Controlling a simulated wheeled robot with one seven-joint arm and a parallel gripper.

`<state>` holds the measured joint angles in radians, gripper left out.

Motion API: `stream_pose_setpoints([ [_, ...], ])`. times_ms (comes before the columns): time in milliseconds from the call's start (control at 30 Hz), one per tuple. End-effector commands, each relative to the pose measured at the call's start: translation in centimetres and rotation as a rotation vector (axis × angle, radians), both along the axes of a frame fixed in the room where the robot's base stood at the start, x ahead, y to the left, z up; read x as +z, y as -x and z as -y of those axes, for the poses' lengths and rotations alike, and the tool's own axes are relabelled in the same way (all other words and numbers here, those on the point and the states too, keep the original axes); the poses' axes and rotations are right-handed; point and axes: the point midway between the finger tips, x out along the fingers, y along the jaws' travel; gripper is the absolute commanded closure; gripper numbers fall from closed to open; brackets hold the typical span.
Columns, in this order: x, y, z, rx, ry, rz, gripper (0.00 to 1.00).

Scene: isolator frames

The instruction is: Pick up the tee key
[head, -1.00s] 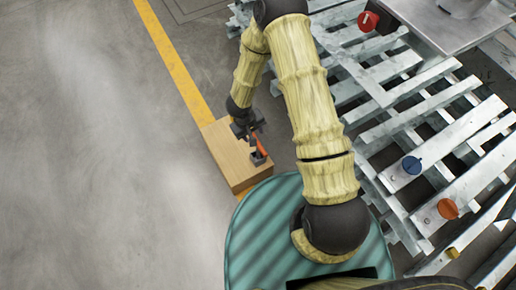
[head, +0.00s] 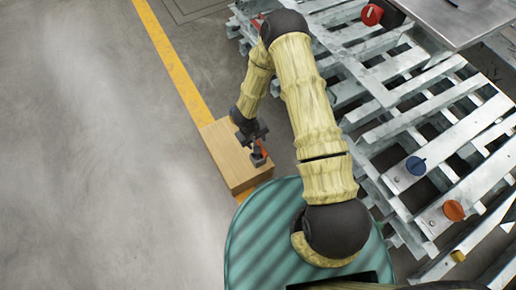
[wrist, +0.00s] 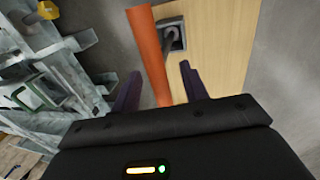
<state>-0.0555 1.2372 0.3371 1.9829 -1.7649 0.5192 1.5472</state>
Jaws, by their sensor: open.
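The tee key (wrist: 148,55) shows in the wrist view as an orange bar running from the top edge down between my fingers. In the head view its orange part (head: 263,149) is small and partly hidden by my gripper. A dark grey square holder (wrist: 172,36) with a round grey piece in it sits beside the bar, on a wooden box. My gripper (wrist: 160,72) is open, with one dark finger on each side of the bar. I cannot tell whether either finger touches it. In the head view my gripper (head: 257,138) is just above the box.
The wooden box (head: 228,158) stands on the grey floor by a yellow line (head: 175,65). To the right is a pale slatted metal frame (head: 410,125) with a red knob (head: 371,14), a blue knob (head: 416,166) and an orange knob (head: 453,210). The floor at left is clear.

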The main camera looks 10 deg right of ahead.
Motion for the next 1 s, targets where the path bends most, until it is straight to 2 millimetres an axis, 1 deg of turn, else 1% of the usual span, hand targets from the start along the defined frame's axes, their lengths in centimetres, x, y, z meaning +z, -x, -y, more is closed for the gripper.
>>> stream_pose_setpoints([
  [33, -0.71, -0.03, 0.11, -0.001, 0.000, 0.000, 0.56],
  [100, -0.99, -0.05, 0.17, 0.000, 0.000, 0.000, 0.56],
  [633, -0.90, -0.07, 0.17, 0.000, 0.000, 0.000, 0.56],
  [767, -0.90, -0.07, 0.17, 0.000, 0.000, 0.000, 0.81],
  [800, -0.90, -0.07, 0.17, 0.000, 0.000, 0.000, 0.89],
  [867, -0.90, -0.07, 0.17, 0.000, 0.001, 0.000, 1.00],
  [1000, -0.91, -0.08, 0.21, 0.000, 0.001, 0.000, 1.00],
])
